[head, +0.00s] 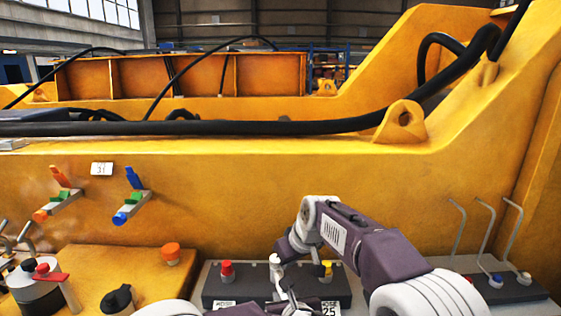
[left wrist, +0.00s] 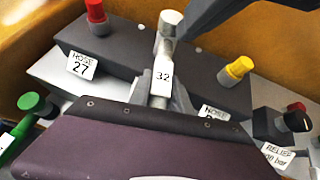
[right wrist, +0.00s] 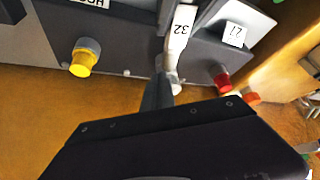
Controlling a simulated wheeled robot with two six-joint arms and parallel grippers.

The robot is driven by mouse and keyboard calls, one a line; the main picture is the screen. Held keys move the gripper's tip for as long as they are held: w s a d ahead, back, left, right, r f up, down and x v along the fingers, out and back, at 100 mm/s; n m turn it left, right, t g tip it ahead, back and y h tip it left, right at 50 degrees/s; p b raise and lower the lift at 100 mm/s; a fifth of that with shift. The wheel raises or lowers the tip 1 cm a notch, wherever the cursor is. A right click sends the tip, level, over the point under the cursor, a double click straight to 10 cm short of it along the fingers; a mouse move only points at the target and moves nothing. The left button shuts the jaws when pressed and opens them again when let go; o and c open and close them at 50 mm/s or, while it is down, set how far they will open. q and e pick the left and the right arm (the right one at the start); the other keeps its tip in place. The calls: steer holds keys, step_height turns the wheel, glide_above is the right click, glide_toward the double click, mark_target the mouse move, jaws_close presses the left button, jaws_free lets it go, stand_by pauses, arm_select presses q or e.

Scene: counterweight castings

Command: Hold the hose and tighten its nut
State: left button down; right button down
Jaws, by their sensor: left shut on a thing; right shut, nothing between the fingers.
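The pale hose end with a white tag reading 32 (left wrist: 162,76) stands at the middle of a dark grey block (head: 240,287). Its light metal nut (left wrist: 167,22) is at the block end of the hose. My left gripper (left wrist: 160,98) is shut on the hose below the nut; in the head view it is low and mostly hidden. My right gripper (right wrist: 158,95) is shut with nothing in it, close beside the nut; whether it touches the nut I cannot tell. The right arm also comes in from the right in the head view, its gripper (head: 282,250) above the block.
A red-capped port (head: 227,271) and a yellow-capped port (head: 326,270) flank the hose, with tags below. Orange and blue valve levers (head: 60,195) are on the yellow wall. A red-handled item (head: 45,275) and a black knob (head: 117,298) stand left. Bent grey rods (head: 487,235) rise at right.

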steer(key=shift+s+a, duration=0.2)
steer(key=shift+a, duration=0.15)
steer(key=shift+s+a, duration=0.25)
steer(key=shift+a, duration=0.2)
steer(key=shift+a, duration=0.15)
steer(key=shift+s, duration=0.1)
steer(key=shift+s, duration=0.3)
step_height(320, 180, up, 6)
steer(key=shift+d, duration=0.2)
stand_by(0.3)
